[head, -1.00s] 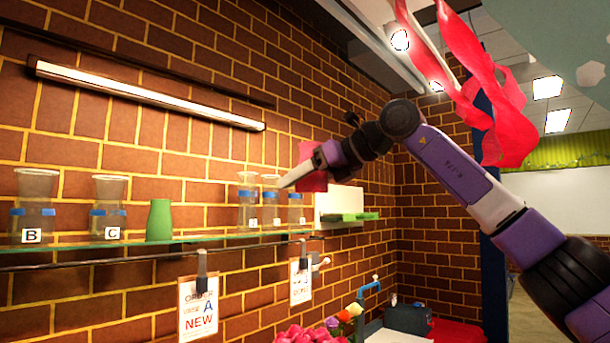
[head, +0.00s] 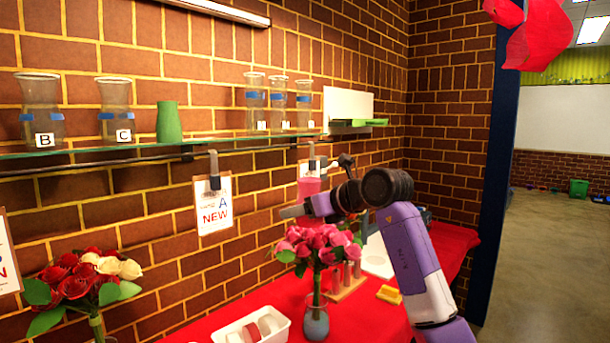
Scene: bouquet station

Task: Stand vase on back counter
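My gripper (head: 292,211) is in the middle of the head view, pointing left above the pink bouquet. A small translucent pink thing (head: 309,187) shows right at its fingers; I cannot tell whether it is gripped, and the finger gap is not clear. A blue-grey vase (head: 316,324) with pink roses (head: 317,243) stands upright on the red-covered counter (head: 365,318) below. Clear vases marked B (head: 40,100) and C (head: 114,98), a green vase (head: 169,122) and three more clear vases (head: 279,98) stand on the glass shelf.
A white tray (head: 254,327) sits left of the pink bouquet. A red and white bouquet (head: 82,278) is at lower left. A wooden rack (head: 345,283) and a yellow block (head: 389,294) lie near my arm. Order sign A (head: 213,208) hangs under the shelf. Floor at right is open.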

